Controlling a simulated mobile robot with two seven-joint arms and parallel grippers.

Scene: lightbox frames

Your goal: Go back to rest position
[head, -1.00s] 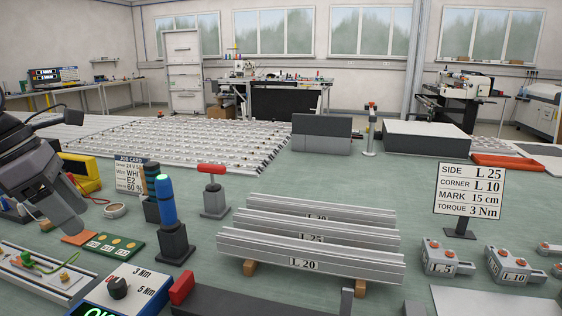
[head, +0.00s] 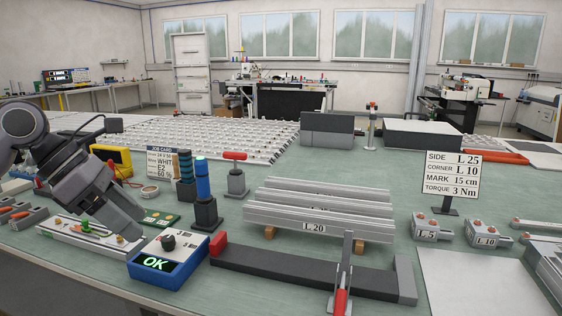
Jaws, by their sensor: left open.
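My left gripper (head: 122,222) reaches in from the left, pointing down and to the right, with its tip over the near left of the green bench (head: 400,245). The jaws are open and I see nothing held in them. The tip appears close to the board with a green part (head: 75,238) and the blue box reading "OK" (head: 165,252); I cannot tell whether it touches either. My right gripper is not in view.
Aluminium profiles (head: 315,213) lie mid-bench, one marked L 20. A blue-topped driver (head: 203,185) stands upright left of them. A dark bar fixture (head: 270,268) lies in front. A sign (head: 453,172) and corner brackets (head: 425,232) are at right.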

